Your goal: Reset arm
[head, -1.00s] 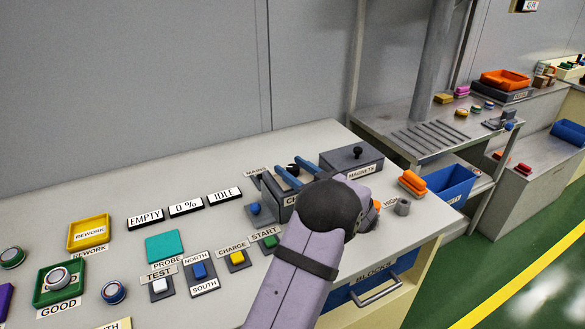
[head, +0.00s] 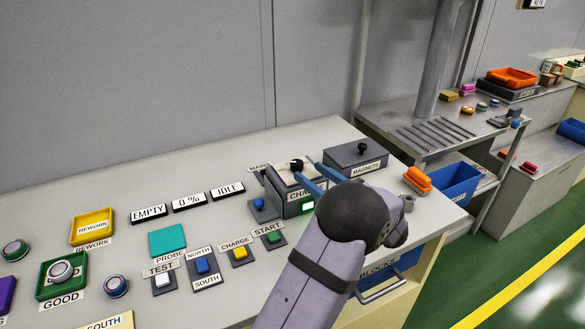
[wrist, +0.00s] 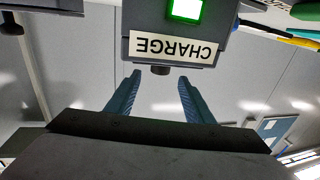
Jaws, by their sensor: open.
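My gripper (head: 304,170) is in front of the grey charge box (head: 286,207) in the head view, with my arm reaching up from the bottom. Its two blue fingers are apart with nothing between them. The wrist view shows the fingers (wrist: 160,76) spread, pointing at the charge box (wrist: 145,30), whose label appears upside down. A green light (head: 308,207) glows on the box front; the green light (wrist: 187,8) also shows in the wrist view. A black knob (head: 296,164) sits on top of the box. My arm hides part of the bench.
A magnets box (head: 352,163) stands just right of the fingers. Orange blocks (head: 417,180) lie at the bench's right end. Buttons, including the start button (head: 273,237), and colored trays such as the yellow rework tray (head: 92,229) spread left of my arm.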

